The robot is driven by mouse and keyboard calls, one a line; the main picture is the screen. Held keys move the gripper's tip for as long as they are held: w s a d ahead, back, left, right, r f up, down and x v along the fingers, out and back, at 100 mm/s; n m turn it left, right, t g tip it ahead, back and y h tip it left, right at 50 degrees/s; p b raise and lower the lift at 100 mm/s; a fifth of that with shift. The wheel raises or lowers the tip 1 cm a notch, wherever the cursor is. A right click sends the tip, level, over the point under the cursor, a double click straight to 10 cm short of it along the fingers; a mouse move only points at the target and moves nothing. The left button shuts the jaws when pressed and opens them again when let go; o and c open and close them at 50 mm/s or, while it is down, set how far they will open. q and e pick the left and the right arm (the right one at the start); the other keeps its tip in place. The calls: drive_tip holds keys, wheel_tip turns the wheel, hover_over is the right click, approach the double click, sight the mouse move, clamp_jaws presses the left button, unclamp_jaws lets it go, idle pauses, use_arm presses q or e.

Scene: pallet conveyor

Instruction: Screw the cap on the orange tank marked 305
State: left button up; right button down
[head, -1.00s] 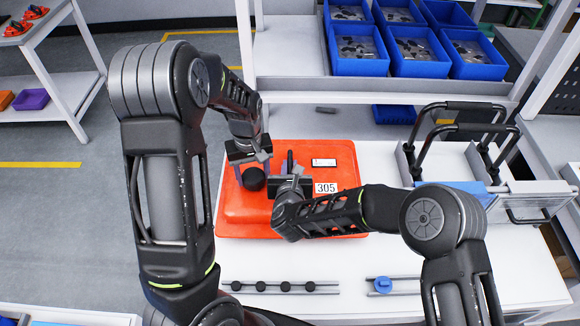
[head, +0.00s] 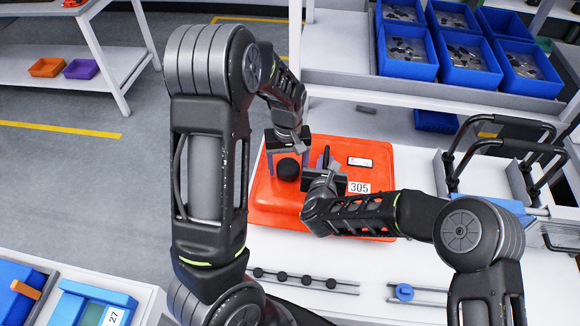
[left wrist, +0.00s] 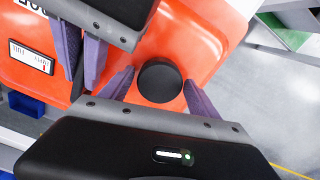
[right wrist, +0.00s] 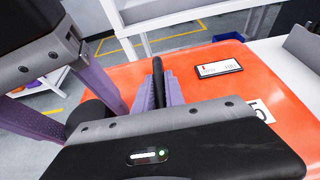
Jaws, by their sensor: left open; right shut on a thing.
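The orange tank (head: 268,212) marked 305 lies on the white table, its label (head: 359,187) facing up. A round black cap (head: 287,169) sits at the tank's left part; it also shows in the left wrist view (left wrist: 160,81). Whether it is seated on a thread is hidden. My left gripper (left wrist: 158,92) is open, with one purple finger on each side of the cap and small gaps between. My right gripper (right wrist: 158,92) is shut on the tank's black handle (right wrist: 157,70), right beside the left gripper.
A rail with several black caps (head: 307,280) and another with a blue cap (head: 403,292) lie in front of the tank. Blue bins (head: 407,66) stand on the shelf behind. A black-handled fixture (head: 502,150) stands to the right. The two grippers are close together.

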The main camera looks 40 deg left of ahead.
use_arm(q)
drive_tip(key=n, duration=1.4)
drive_tip(key=shift+n, duration=0.4)
